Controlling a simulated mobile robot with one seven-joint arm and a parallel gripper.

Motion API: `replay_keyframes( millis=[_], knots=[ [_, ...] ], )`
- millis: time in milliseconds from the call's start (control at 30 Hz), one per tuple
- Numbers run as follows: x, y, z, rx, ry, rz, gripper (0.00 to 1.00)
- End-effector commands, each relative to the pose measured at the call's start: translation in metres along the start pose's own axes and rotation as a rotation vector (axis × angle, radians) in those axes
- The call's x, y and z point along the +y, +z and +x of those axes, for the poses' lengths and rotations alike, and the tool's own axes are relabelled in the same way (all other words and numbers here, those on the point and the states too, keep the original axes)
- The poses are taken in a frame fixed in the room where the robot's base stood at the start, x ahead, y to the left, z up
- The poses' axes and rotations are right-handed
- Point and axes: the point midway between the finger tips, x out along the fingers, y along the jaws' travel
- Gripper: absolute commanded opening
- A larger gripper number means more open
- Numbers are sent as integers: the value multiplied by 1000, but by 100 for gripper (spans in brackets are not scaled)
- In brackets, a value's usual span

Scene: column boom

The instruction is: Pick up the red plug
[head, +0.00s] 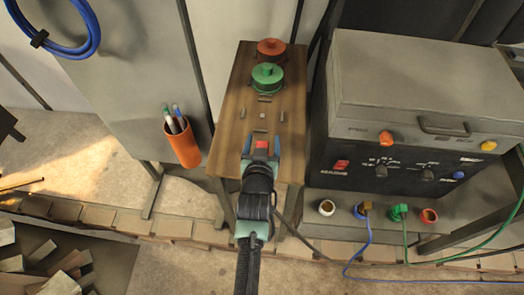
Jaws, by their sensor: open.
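The red plug (261,145) shows as a small red block at the near end of the narrow wooden table. My gripper (261,151) is open, and its two fingers stand to the left and right of the red plug. I cannot tell whether either finger touches it. The gripper's body hides the plug's near side.
A green round canister (267,77) and a red one (271,48) stand at the table's far end. Small flat pieces lie mid-table. At right, a grey control box (420,95) stands above a row of sockets with a green plug (398,211). An orange pen cup (182,143) is at left.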

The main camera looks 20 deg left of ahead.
Motion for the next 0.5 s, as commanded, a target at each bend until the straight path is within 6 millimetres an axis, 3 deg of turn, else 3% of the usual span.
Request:
replay_keyframes(
  millis=[67, 433, 500],
  knots=[
    [0, 0, 0, 0, 0, 0, 68],
    [0, 0, 0, 0, 0, 0, 2],
    [0, 0, 0, 0, 0, 0, 0]
  ],
)
